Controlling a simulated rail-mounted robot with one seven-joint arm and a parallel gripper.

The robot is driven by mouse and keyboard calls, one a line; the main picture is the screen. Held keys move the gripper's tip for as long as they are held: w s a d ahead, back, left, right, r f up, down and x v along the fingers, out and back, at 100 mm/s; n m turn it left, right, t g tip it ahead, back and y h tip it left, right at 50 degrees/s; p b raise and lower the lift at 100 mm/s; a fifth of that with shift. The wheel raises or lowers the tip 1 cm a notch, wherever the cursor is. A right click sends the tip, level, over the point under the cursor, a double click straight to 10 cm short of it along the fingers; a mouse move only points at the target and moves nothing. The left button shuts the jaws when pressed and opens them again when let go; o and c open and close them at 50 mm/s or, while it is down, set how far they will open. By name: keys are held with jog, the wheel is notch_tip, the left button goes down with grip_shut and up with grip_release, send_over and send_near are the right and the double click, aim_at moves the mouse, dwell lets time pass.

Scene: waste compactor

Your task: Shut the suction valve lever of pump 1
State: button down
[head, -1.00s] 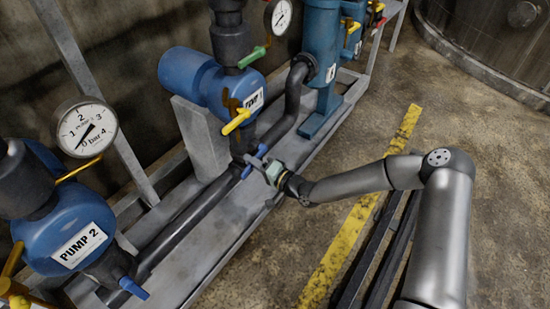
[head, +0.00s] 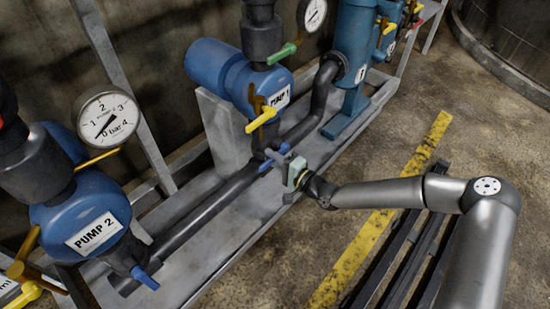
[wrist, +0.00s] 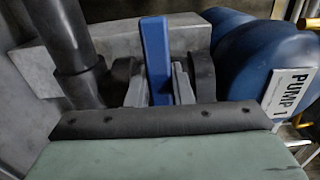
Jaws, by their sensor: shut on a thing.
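Pump 1 (head: 230,75) is the blue pump with the PUMP 1 label (head: 279,97), in the upper middle of the head view. Its blue suction valve lever (head: 266,166) is low in front of it by the dark pipe, partly hidden by my gripper (head: 282,163). In the wrist view the blue lever (wrist: 155,55) stands upright in the picture, between the two grey fingers of my gripper (wrist: 160,85), which are shut on it. Pump 1's blue body (wrist: 240,60) and label (wrist: 289,95) are at the right there. The lever's exact angle to the pipe is hard to tell.
A yellow lever (head: 262,119) and a green lever (head: 283,52) sit above on pump 1. Pump 2 (head: 80,205) has its own blue lever (head: 145,277) at lower left. A grey skid frame (head: 215,230) carries the pumps. Floor with a yellow stripe (head: 375,225) lies right.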

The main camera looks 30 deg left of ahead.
jog(key=c, duration=1.3)
grip_release()
jog(key=d+p, duration=0.1)
jog(key=d, duration=0.4)
jog(key=s+d+p, duration=0.1)
jog(key=d, duration=0.5)
jog(key=s+d+p, duration=0.1)
jog(key=d, duration=0.5)
jog(key=shift+s+d+p, duration=0.1)
jog(key=shift+s+p, duration=0.15)
jog(key=shift+p, duration=0.1)
